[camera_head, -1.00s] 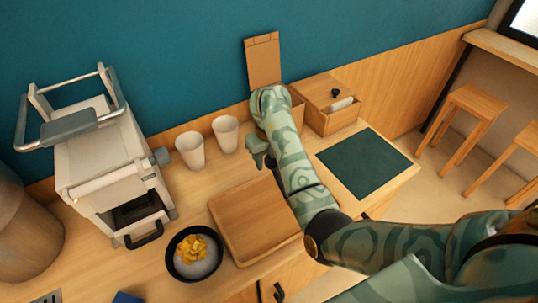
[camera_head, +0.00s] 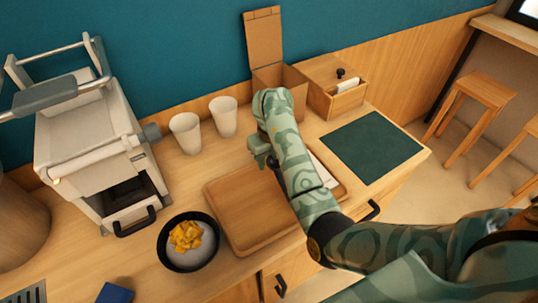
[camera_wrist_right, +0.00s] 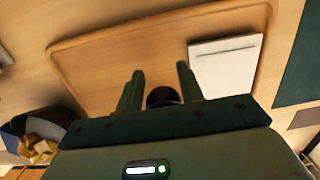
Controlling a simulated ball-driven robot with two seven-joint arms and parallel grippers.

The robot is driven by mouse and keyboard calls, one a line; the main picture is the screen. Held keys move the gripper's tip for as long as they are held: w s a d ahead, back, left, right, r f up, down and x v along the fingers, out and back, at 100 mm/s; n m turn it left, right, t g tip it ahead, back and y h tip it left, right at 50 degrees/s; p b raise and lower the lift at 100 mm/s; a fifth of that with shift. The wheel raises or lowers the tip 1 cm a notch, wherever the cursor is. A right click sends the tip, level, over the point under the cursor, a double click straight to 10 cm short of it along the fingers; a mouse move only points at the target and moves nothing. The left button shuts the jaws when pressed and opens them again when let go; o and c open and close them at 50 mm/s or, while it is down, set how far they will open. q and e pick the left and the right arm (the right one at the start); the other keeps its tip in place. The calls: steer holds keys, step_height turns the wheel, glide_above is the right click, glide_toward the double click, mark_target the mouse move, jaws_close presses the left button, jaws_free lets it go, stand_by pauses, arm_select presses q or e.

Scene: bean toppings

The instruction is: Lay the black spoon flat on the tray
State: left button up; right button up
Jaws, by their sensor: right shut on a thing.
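The wooden tray (camera_head: 232,222) lies on the counter, partly hidden behind my right arm; it also shows in the right wrist view (camera_wrist_right: 95,62). My right gripper (camera_head: 266,156) is over the back part of the tray. In the right wrist view my right gripper (camera_wrist_right: 162,82) is shut on a dark, rounded thing, the black spoon (camera_wrist_right: 164,97), seen end-on between the fingers. Most of the spoon is hidden, and I cannot tell its tilt or whether it touches the tray. My left gripper is not in view.
A white flat item (camera_wrist_right: 223,66) lies on the tray's right end. A black bowl (camera_head: 188,262) with yellow pieces stands left of the tray. Two white cups (camera_head: 185,134), an open cardboard box (camera_head: 264,35) and a wooden box (camera_head: 322,100) stand behind. A green mat (camera_head: 372,148) lies right.

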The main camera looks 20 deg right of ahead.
steer(key=shift+f, duration=0.25)
steer(key=o, duration=1.9)
steer(key=shift+r, duration=0.1)
steer(key=r+p, duration=1)
steer(key=shift+s, duration=0.3)
steer(key=shift+f, duration=0.1)
